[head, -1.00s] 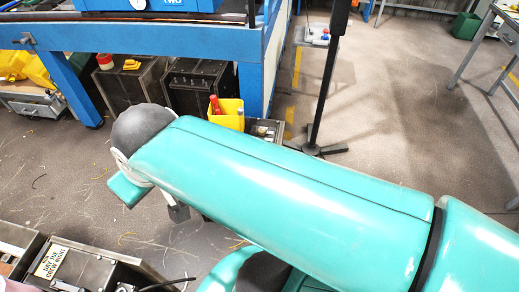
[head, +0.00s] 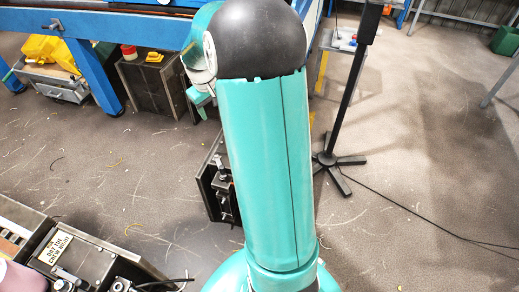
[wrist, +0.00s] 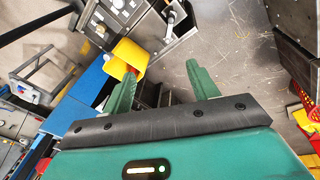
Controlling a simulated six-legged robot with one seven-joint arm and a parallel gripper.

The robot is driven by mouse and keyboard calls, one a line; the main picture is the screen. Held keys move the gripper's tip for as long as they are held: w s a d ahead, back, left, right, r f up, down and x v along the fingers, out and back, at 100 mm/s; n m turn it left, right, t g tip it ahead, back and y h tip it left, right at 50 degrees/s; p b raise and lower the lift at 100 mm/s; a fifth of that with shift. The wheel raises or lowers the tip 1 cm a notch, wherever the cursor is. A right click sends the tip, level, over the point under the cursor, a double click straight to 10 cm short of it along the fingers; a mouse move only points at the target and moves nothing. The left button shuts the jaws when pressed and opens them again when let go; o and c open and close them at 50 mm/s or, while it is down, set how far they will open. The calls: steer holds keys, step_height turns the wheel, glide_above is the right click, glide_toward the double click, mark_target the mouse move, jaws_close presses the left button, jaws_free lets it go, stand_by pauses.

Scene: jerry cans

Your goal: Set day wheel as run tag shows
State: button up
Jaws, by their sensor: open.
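A pale tag (head: 55,247) lies on a dark metal box at the lower left of the head view. Its small print seems to read "DAY THU CREW NIGHT". I cannot make out a day wheel for certain in either view. My gripper (wrist: 164,86) is open in the wrist view, with two green fingers apart and bare floor and dark gear beyond them. Nothing is between the fingers. In the head view my arm hides most of the gripper.
A dark box with a lever (head: 222,185) stands beside my arm. A black stand (head: 335,160) is to its right. A blue bench frame (head: 90,75) spans the back left. A yellow bin (wrist: 127,58) shows in the wrist view. Floor at the right is mostly clear.

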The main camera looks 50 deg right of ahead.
steer(key=s+d+f+m+g+y, duration=0.1)
steer(key=s+d+f, duration=0.2)
steer(key=d+f, duration=0.95)
steer(key=s+d+f+m+y, duration=0.1)
steer(key=s+d+f, duration=0.3)
steer(key=d+f, duration=0.85)
steer(key=a+f, duration=0.1)
steer(key=f, duration=0.4)
steer(key=a+f, duration=0.1)
steer(key=f, duration=0.5)
steer(key=a+f, duration=0.1)
steer(key=f, duration=0.5)
steer(key=shift+a, duration=0.4)
steer(key=c, duration=1)
steer(key=shift+w, duration=0.1)
